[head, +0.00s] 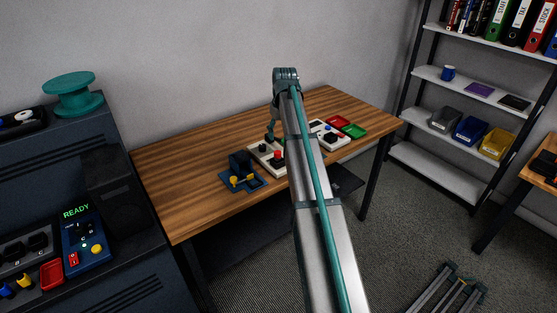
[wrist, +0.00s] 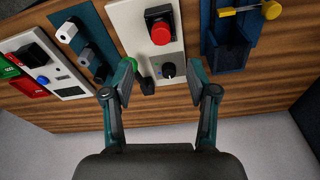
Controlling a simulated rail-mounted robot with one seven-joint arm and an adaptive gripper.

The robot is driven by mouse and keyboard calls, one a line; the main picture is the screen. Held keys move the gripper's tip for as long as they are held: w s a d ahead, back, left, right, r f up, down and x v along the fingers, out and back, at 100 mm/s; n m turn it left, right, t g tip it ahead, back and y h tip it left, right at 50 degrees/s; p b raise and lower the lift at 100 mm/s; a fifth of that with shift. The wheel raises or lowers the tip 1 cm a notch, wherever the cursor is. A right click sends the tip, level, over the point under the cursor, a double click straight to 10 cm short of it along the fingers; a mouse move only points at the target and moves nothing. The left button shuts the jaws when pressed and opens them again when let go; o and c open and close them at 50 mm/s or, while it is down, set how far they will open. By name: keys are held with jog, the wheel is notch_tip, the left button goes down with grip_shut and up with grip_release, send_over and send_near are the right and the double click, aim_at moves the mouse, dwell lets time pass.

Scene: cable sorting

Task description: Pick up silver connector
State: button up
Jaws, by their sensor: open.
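My gripper (wrist: 160,88) is open and empty in the wrist view, its two fingers apart near the edge of a white panel (wrist: 135,22). Left of the gripper, a blue strip (wrist: 92,25) holds a dark connector with a pale, silvery end (wrist: 67,32) and a second dark connector (wrist: 88,55). I cannot tell for sure which is the silver connector. In the head view my gripper (head: 271,136) is over the table, partly hidden by my arm.
The white panel carries a red button (wrist: 161,33). A blue holder (wrist: 230,45) with a yellow-handled part is at the right in the wrist view.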

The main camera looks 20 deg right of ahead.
aim_at(278, 152)
jog(key=shift+w+a+f+p, duration=0.15)
jog(key=shift+f+p, duration=0.4)
jog(key=shift+f, duration=1.1)
jog(key=shift+w+d+f+p, duration=0.1)
jog(key=shift+w+f+p, duration=0.35)
jog(key=shift+f, duration=1.25)
jog(key=shift+w+a+f+p, duration=0.1)
jog(key=shift+f+p, duration=0.6)
jog(key=shift+f, duration=0.95)
grip_shut()
